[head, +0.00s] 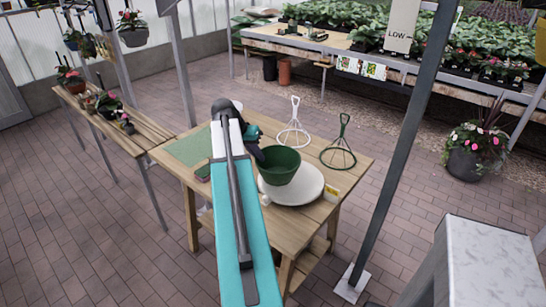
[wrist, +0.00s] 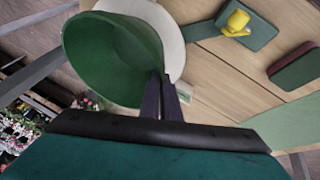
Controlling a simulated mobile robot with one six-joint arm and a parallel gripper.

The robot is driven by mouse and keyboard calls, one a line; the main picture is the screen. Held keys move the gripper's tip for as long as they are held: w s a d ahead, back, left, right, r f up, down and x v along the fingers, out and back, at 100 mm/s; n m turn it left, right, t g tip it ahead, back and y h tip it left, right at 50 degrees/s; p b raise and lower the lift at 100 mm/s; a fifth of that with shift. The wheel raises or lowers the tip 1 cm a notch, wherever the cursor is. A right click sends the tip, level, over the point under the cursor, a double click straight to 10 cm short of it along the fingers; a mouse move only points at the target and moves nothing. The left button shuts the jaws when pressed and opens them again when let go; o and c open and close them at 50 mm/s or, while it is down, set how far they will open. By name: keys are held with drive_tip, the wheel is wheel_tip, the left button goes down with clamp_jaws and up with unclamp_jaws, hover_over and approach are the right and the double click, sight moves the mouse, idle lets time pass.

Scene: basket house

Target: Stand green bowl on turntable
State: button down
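The green bowl (head: 281,168) is over the white round turntable (head: 312,188) on the wooden table, its mouth facing up. In the wrist view the bowl (wrist: 112,55) fills the upper left, with the pale turntable (wrist: 172,38) behind it. My gripper (wrist: 160,76) is shut on the bowl's rim, with its two dark fingers close together at the wall. In the head view my gripper (head: 258,153) is at the bowl's left back edge, partly hidden by my arm. I cannot tell whether the bowl's base touches the turntable.
A white ring stand (head: 293,133) and a green ring stand (head: 339,153) stand behind on the table (head: 335,180). A green mat (head: 188,148) lies left. In the wrist view, a yellow object (wrist: 237,22) lies on a dark green pad. A grey post (head: 400,140) rises right of the table.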

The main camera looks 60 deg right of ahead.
sight(272, 157)
drive_tip(key=s+d, duration=0.1)
drive_tip(key=d, duration=0.1)
drive_tip(key=s+d+p, duration=0.1)
drive_tip(key=s+d, duration=0.1)
drive_tip(key=d, duration=0.1)
drive_tip(key=shift+s+d+f+p, duration=0.2)
drive_tip(key=shift+d+f+p, duration=0.1)
drive_tip(key=shift+f, duration=0.15)
drive_tip(key=shift+f+p, duration=0.75)
drive_tip(key=shift+f, duration=0.85)
drive_tip(key=shift+f, duration=0.2)
drive_tip(key=c, duration=2)
unclamp_jaws()
drive_tip(key=shift+r, duration=0.25)
drive_tip(key=shift+b+v, duration=1.4)
drive_tip(key=shift+v, duration=4.55)
drive_tip(key=shift+a, duration=0.1)
